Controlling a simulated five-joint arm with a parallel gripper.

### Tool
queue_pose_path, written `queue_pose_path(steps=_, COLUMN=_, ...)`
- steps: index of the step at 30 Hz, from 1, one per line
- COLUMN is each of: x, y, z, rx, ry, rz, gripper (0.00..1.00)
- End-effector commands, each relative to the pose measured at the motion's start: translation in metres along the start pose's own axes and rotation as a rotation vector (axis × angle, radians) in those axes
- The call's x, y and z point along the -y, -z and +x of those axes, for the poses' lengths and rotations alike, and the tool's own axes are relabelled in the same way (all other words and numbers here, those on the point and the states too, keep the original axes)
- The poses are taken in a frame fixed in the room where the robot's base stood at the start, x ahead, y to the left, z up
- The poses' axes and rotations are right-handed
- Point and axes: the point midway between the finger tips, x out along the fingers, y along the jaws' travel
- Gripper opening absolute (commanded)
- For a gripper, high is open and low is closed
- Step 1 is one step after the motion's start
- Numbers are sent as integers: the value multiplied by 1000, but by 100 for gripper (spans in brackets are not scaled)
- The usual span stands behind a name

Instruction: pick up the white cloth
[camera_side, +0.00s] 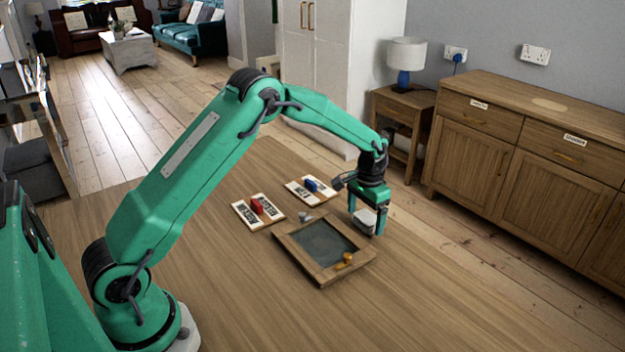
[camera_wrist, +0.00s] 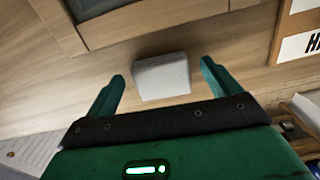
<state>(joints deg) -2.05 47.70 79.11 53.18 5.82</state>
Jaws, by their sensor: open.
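The white cloth (camera_wrist: 162,76) looks like a small pale block on the wooden surface in the wrist view. It lies between the two open fingers of my gripper (camera_wrist: 164,84), with a gap on each side. In the side view my gripper (camera_side: 364,226) points down beside the framed tray's far right corner. The white cloth (camera_side: 366,218) shows there between the fingers, partly hidden by them. I cannot tell from the frames how far the fingertips are above the surface.
Two lettered boards hold a red block (camera_side: 257,206) and a blue block (camera_side: 311,185). The front surface is clear.

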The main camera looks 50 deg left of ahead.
Motion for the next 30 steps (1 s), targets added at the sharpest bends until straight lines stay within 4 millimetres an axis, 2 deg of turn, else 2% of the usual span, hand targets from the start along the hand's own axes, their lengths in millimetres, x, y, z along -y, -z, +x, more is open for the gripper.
queue_pose_path(steps=2, x=0, y=0, z=0, rx=0, ry=0, rz=0, gripper=85)
queue_pose_path(steps=6, x=0, y=0, z=0, rx=0, ry=0, rz=0, gripper=58)
queue_pose_path(steps=9, x=0, y=0, z=0, rx=0, ry=0, rz=0, gripper=41)
queue_pose_path(steps=22, x=0, y=1, z=-6, rx=-2, ry=0, rz=0, gripper=41)
queue_pose_path(steps=26, x=0, y=1, z=-16, rx=-2, ry=0, rz=0, gripper=41)
queue_pose_path(steps=30, x=0, y=1, z=-35, rx=-3, ry=0, rz=0, gripper=41)
